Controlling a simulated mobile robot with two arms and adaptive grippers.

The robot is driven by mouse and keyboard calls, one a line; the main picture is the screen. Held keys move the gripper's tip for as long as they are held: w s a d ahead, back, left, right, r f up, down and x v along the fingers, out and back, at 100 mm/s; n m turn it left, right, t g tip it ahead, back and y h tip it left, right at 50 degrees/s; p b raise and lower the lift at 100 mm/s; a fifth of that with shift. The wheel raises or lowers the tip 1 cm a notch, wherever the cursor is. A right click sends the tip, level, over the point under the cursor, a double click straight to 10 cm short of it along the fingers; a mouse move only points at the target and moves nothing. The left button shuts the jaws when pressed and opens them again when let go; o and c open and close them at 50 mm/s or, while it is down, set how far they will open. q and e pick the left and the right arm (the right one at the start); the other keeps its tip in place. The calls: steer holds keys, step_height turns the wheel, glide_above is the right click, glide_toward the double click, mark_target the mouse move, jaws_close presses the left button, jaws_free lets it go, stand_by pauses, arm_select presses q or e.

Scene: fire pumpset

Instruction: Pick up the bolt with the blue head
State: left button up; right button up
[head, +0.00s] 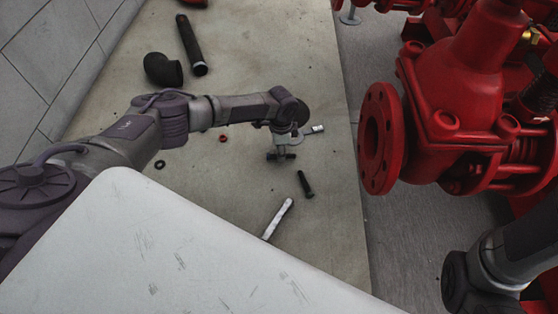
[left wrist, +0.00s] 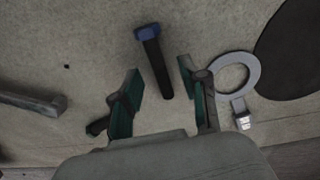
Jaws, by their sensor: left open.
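The bolt with the blue head (left wrist: 147,33) lies on the floor in the left wrist view, its dark shank pointing down the picture between my fingers. In the head view a dark bolt (head: 305,184), apparently the same one, lies just below and right of my left gripper (head: 281,154); its head colour is too dark to tell there. The left gripper's two green-lined fingers (left wrist: 160,72) are apart, one on each side of the shank, with nothing held. The blue head is beyond the fingertips. Whether the fingers are at the bolt's height is unclear. My right gripper is out of view.
A silver wrench-like tool (head: 278,218) lies below the bolt. A grey ring (left wrist: 230,72) and small metal piece (left wrist: 241,120) lie beside the right finger. A black pipe (head: 191,45) and elbow (head: 163,70) lie further back. A red flanged pump (head: 380,138) stands right.

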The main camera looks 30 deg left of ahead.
arm_select(q)
steer(key=shift+f+b, duration=0.35)
steer(key=shift+f, duration=0.55)
steer(key=shift+r, duration=0.1)
jaws_close()
steer(key=shift+r, duration=0.1)
